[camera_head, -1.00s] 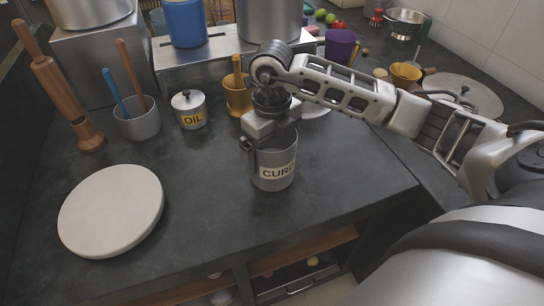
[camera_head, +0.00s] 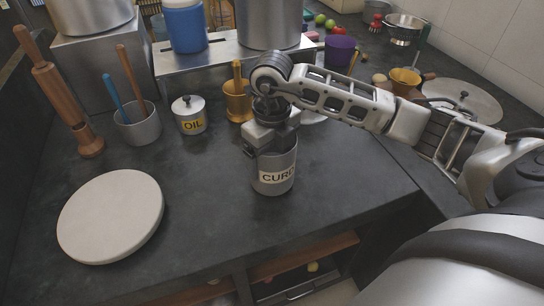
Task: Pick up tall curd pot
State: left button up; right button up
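The tall curd pot (camera_head: 274,180) is a grey steel canister with a white "CURD" label. It stands upright on the dark counter, right of centre. My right gripper (camera_head: 271,142) points down at the top of the pot and overlaps its rim. The gripper hides the pot's mouth and much of its upper part. I cannot tell whether the fingers press on the pot or stand apart from it. My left gripper is not in view.
A steel oil pot (camera_head: 189,116) and a grey cup with utensils (camera_head: 138,128) stand behind left. A brass mortar (camera_head: 238,102) is close behind the gripper. A round white board (camera_head: 110,216) lies at left. The counter's front edge (camera_head: 300,241) is near the pot.

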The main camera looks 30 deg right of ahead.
jog(key=shift+r, duration=0.9)
jog(key=s+a+r, duration=0.2)
jog(key=s+r, duration=0.3)
jog(key=s, duration=0.1)
jog(key=s+a+r, duration=0.2)
jog(key=s+r, duration=0.4)
jog(key=s, duration=0.1)
jog(key=shift+a, duration=0.3)
